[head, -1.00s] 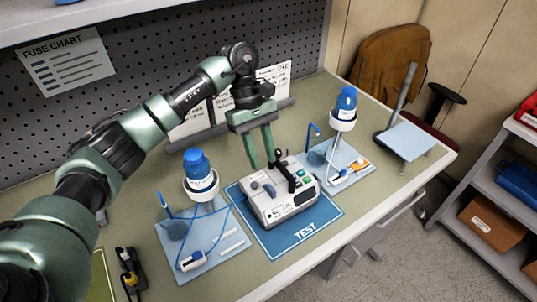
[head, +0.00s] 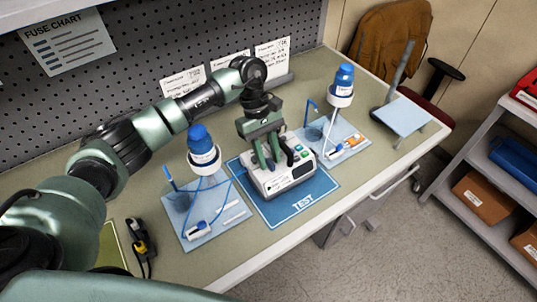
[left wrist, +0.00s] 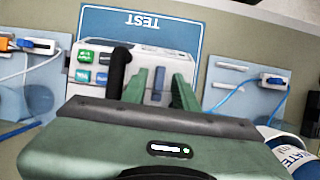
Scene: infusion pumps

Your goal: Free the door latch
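A white pump (head: 293,180) with green and blue buttons and a black handle (head: 294,154) stands on the blue TEST mat (head: 318,203). My left gripper (head: 270,163) is down over the pump's top, beside the handle, with its green fingers apart. In the left wrist view a grey-blue lever (left wrist: 158,82), which may be the door latch, shows on the pump between the fingers. I cannot tell whether they touch it. The gripper hides much of the pump's top in the head view. My right gripper is not in view.
A blue-capped bottle on a stand and a tray (head: 217,218) with blue tubing are left of the pump. Another bottle (head: 342,84) and tray (head: 352,150) are to its right. A yellow-black tool (head: 138,238) lies front left. The front table edge is clear.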

